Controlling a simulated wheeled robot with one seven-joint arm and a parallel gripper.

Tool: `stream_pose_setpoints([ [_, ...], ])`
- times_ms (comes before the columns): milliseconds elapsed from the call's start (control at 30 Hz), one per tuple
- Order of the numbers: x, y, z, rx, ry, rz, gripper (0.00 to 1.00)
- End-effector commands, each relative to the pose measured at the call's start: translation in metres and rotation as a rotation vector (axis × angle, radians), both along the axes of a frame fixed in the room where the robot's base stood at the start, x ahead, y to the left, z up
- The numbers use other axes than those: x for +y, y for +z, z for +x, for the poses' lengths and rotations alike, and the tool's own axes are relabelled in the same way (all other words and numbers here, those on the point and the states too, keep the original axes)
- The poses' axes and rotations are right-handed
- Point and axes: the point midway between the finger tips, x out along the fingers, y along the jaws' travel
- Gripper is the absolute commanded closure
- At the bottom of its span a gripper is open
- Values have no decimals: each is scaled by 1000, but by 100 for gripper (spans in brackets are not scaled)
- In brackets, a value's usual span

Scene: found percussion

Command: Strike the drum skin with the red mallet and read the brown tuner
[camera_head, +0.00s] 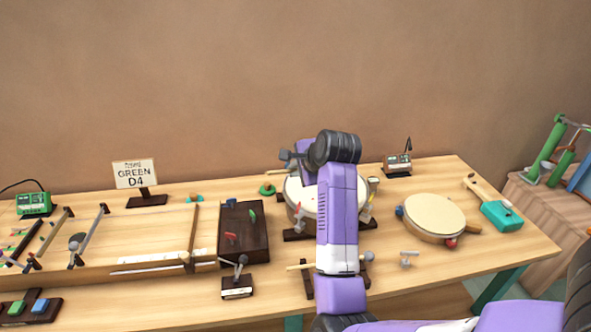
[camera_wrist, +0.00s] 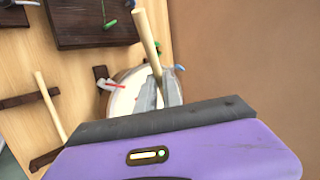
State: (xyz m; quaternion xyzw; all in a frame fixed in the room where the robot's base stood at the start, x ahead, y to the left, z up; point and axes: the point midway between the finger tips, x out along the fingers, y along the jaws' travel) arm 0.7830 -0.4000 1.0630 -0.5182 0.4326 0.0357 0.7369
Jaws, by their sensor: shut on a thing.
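My gripper (camera_head: 289,158) is shut on a pale wooden stick (camera_wrist: 147,38), above the left back part of the drum. The stick's plain end points left in the head view; its other end is hidden, so I cannot see a mallet head or its colour. The drum's white skin (camera_head: 298,195) lies below, partly covered by my arm; it also shows in the wrist view (camera_wrist: 122,98) behind the fingers (camera_wrist: 160,92). I cannot tell whether anything touches the skin. A small brownish-grey tuner (camera_head: 398,164) stands at the back, right of the drum; its reading is too small.
A dark box (camera_head: 244,232) with red and green levers stands left of the drum. A round tan drum (camera_head: 434,216) and a teal-ended paddle (camera_head: 499,215) lie right. A green tuner (camera_head: 33,204) is far left. Another stick (camera_wrist: 49,105) rests on dark supports in front.

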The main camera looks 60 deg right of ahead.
Motion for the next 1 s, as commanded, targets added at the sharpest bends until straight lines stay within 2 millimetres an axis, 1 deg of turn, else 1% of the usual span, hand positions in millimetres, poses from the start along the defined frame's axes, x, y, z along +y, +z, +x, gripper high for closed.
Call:
stream_pose_setpoints([
  [67, -1, -3, 0, -1, -1, 8, 100],
  [133, -6, -18, -2, -9, -4, 51, 100],
  [200, -13, -39, -4, -28, -5, 121, 100],
  [267, -17, -55, -5, -43, -4, 178, 100],
  [300, -18, -58, -5, -51, -2, 197, 100],
  [467, -17, -47, -4, -48, 0, 187, 100],
  [833, -17, 4, -4, -48, 0, 186, 100],
  [900, -17, 9, -5, -47, 0, 186, 100],
  [1000, -17, 8, -4, -47, 0, 186, 100],
])
